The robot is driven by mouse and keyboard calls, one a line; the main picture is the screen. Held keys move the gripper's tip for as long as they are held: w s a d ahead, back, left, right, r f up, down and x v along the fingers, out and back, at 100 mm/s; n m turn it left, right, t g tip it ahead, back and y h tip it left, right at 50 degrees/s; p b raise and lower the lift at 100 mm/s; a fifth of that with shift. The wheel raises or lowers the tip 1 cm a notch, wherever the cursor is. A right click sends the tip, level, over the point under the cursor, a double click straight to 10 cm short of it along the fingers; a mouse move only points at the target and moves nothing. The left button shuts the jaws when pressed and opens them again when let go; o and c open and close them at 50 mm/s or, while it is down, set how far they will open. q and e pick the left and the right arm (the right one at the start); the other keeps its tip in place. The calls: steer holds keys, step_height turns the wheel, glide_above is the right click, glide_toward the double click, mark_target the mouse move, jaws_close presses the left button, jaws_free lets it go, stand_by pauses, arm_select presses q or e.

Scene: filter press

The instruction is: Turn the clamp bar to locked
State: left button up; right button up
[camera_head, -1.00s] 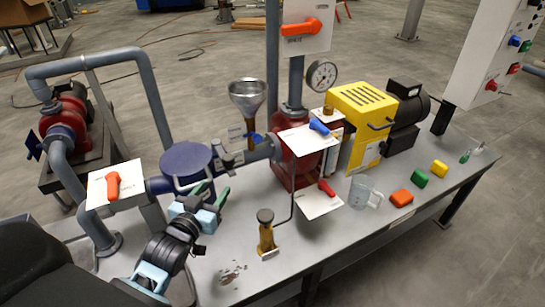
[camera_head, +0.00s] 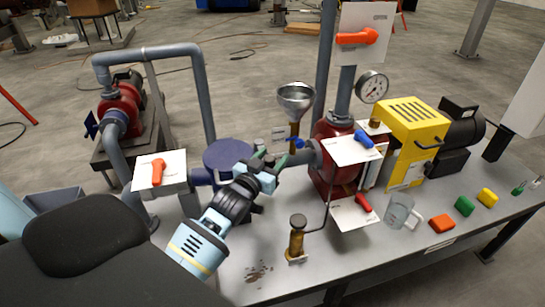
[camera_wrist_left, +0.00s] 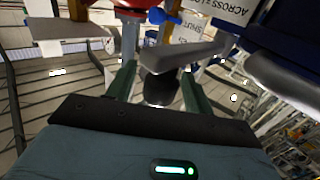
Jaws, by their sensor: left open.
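A grey bar (camera_wrist_left: 180,60), which I take for the clamp bar, crosses ahead of the fingers in the left wrist view. A dark rounded part (camera_wrist_left: 160,88) shows below it, between the fingers. A partly cut-off sign (camera_wrist_left: 230,12) near the bar begins "ACROSS". My left gripper (camera_head: 270,160) is open, beside the blue lidded vessel (camera_head: 228,153) and left of the red pump body. In the left wrist view its green fingers (camera_wrist_left: 157,82) stand apart, either side of the dark part. Contact cannot be told. In the head view the gripper mostly hides the bar. My right gripper is not in view.
A metal funnel (camera_head: 296,97) stands behind the gripper. A brass fitting (camera_head: 297,238) rises from the bench in front. An orange-handled valve plate (camera_head: 160,170) is at left, and a clear jug (camera_head: 399,210) at right.

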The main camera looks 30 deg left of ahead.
arm_select(q)
steer(key=shift+w, duration=0.4)
jaws_close()
